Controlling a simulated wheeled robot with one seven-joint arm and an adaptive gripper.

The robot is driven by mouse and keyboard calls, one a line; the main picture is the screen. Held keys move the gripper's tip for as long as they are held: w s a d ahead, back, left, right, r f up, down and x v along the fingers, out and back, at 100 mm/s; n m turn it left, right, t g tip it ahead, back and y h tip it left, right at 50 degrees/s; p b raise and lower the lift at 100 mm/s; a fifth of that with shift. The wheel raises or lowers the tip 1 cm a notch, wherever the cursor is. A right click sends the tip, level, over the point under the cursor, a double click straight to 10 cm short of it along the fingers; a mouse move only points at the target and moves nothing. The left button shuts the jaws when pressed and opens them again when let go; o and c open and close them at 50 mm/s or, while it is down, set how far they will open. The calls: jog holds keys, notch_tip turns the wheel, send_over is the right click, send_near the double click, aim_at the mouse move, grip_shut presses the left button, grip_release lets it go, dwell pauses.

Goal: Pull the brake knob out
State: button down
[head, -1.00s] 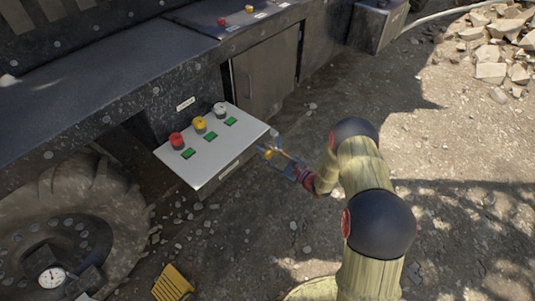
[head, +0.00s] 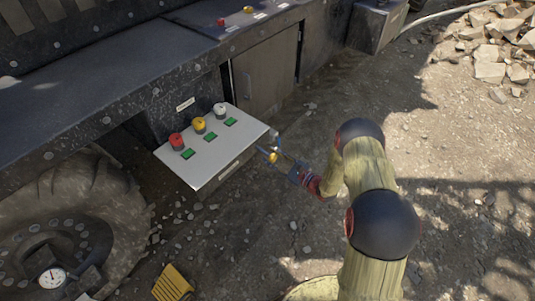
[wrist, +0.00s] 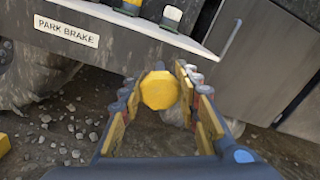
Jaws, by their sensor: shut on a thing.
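A yellow eight-sided brake knob (wrist: 160,90) sits between the two fingers of my gripper (wrist: 160,96) in the wrist view. The gripper is shut on it, with a finger on its left and right sides. The control box (head: 222,172) has a pale top. A white "PARK BRAKE" label (wrist: 66,31) is on its front face.
On the box top stand a red knob (head: 176,141), a yellow knob (head: 199,125) and a grey-white knob (head: 220,110), with green buttons beside them. A large wheel (head: 75,225) is at lower left. A cabinet door (head: 265,77) is behind. Open ground lies to the right.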

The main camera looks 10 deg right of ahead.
jog(key=shift+s+d+f, duration=0.1)
jog(key=shift+s+d, duration=0.05)
jog(key=shift+s, duration=0.2)
jog(key=c, duration=1.4)
grip_release()
jog(key=shift+f, duration=0.1)
jog(key=shift+o, duration=0.7)
jog(key=shift+s+d, duration=0.1)
jog(key=shift+d, duration=0.05)
jog(key=v, duration=1.2)
